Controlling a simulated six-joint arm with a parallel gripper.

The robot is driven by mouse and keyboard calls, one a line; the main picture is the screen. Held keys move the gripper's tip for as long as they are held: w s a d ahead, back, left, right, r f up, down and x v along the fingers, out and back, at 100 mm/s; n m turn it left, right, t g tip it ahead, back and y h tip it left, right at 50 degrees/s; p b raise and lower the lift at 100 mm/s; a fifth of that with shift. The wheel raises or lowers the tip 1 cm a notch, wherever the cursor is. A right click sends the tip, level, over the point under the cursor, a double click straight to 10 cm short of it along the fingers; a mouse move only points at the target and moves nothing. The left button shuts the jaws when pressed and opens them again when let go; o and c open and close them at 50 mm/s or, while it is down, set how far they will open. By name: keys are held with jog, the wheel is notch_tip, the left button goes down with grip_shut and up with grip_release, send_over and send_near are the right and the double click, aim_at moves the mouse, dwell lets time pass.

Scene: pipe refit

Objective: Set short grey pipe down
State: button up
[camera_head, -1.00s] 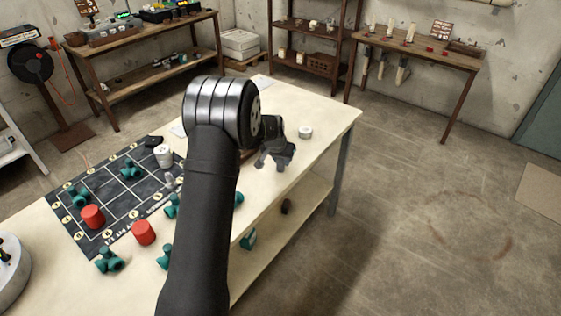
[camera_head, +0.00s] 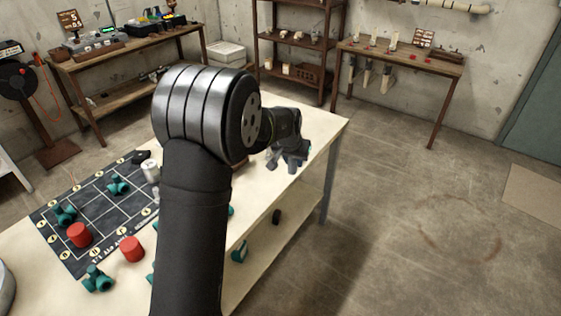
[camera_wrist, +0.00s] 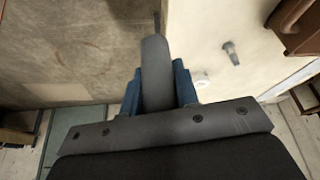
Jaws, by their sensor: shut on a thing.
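My gripper (camera_head: 288,157) is over the far right part of the pale workbench (camera_head: 325,129), close to its right edge. In the wrist view its blue fingers (camera_wrist: 158,88) flank a dark grey, round-ended piece, which I take as the short grey pipe (camera_wrist: 155,72). The gripper is shut on it. The pipe's lower end is hidden by the gripper's body, and its height above the bench is unclear. In the head view the pipe cannot be told apart from the fingers.
In the wrist view, a small white ring (camera_wrist: 201,79), a grey fitting (camera_wrist: 231,52) and a brown tray (camera_wrist: 300,28) sit on the bench. Open floor (camera_head: 420,190) lies right of the bench.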

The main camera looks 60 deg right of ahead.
jog(key=w+a+r+n+t+y, duration=0.15)
jog(key=w+a+n, duration=0.35)
jog(key=w+a, duration=1.2)
jog(key=w+a+r+n+t, duration=0.15)
jog(key=w+a, duration=0.25)
jog(key=a, duration=0.7)
jog(key=w+a+n, duration=0.3)
jog(key=w+a, duration=0.2)
jog(key=a, duration=0.6)
jog(key=s+a+n+y, duration=0.25)
jog(key=a+n, duration=0.25)
jog(key=a, duration=1.6)
jog(key=s+a+f+n+y, duration=0.1)
jog(key=s+a+n, duration=0.1)
jog(key=s+a, duration=0.45)
jog(key=s+a+f+n+y, duration=0.1)
jog(key=s+a+n, duration=0.25)
jog(key=a, duration=0.65)
jog(key=a+f, duration=0.2)
jog(key=a, duration=0.2)
jog(key=a+f, duration=0.2)
jog(key=a, duration=0.1)
jog(key=s+a+f, duration=0.1)
jog(key=a+f, duration=0.1)
jog(key=a, duration=0.2)
jog(key=shift+a+f, duration=0.4)
jog(key=shift+f, duration=1.95)
